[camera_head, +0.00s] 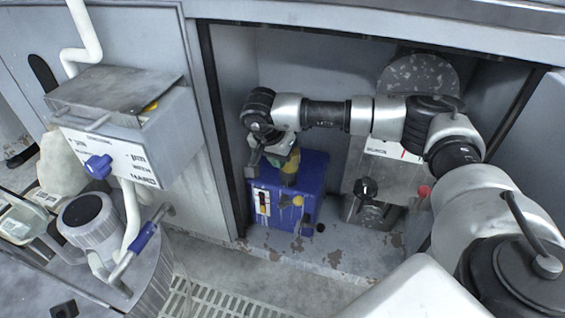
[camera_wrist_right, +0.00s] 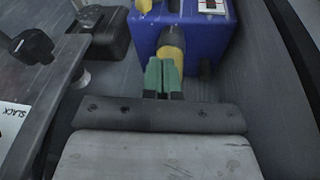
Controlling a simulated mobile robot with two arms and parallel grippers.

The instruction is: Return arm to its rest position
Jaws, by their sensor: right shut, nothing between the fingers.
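My right arm (camera_head: 375,118) reaches in from the right into a recess in the grey cabinet. My right gripper (camera_head: 289,163) is over the near top part of a blue box (camera_head: 262,176). In the right wrist view the green fingertips of the gripper (camera_wrist_right: 163,73) are shut together with nothing between them. A yellow part (camera_wrist_right: 172,42) of the blue box (camera_wrist_right: 203,38) lies just beyond the fingertips. I cannot tell whether they touch it. My left gripper is not in view.
A grey machine with a black knob (camera_head: 366,188) and a red button (camera_head: 423,191) stands right of the blue box. The recess's left post (camera_head: 222,130) is close to my wrist. A white control box (camera_head: 150,140) and a metal drum (camera_head: 160,268) stand at left.

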